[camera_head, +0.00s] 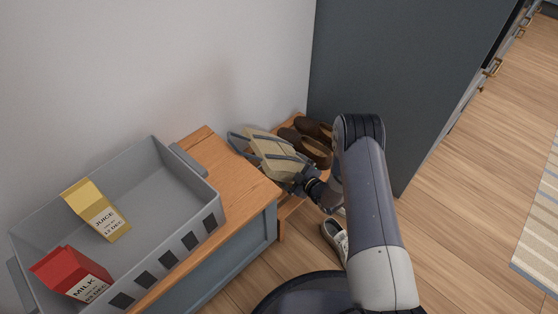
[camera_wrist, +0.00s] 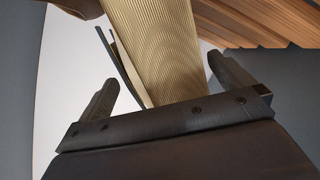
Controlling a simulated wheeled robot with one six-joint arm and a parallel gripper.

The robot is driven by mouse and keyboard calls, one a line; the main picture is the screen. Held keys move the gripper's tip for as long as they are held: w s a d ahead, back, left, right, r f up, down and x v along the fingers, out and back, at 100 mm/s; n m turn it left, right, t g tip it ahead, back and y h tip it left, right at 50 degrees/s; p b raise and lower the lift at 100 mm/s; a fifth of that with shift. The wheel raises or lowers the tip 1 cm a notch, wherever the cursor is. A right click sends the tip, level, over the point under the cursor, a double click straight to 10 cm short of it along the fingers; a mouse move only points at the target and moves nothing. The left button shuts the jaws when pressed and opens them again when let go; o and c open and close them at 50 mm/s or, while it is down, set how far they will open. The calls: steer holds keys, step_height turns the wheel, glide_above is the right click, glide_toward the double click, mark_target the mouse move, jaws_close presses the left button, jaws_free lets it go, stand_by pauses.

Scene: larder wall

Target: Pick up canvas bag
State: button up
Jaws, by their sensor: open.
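The canvas bag (camera_head: 272,152) is beige with dark grey-blue straps. My gripper (camera_head: 296,186) is at the bag's near right side, partly hidden by my own arm. In the wrist view the bag (camera_wrist: 158,45) shows as a ribbed tan surface reaching down between the two dark fingers of my gripper (camera_wrist: 168,88). The fingers are apart, with space at both sides of the bag. A dark strap hangs next to the left finger. I cannot tell whether either finger touches the bag.
A grey crate (camera_head: 158,155) on the wooden bench (camera_head: 236,172) holds a yellow juice carton (camera_head: 97,208) and a red milk carton (camera_head: 72,275). Brown shoes (camera_head: 305,146) sit behind the bag, near a tall dark cabinet (camera_head: 400,80). A sneaker (camera_head: 335,240) is on the floor.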

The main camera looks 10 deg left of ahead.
mark_target(278, 158)
steer(key=shift+w+a+f, duration=0.15)
steer(key=shift+w+a, duration=0.25)
steer(key=c, duration=1.5)
step_height(278, 158, up, 10)
steer(key=p, duration=0.3)
steer(key=shift+p, duration=0.3)
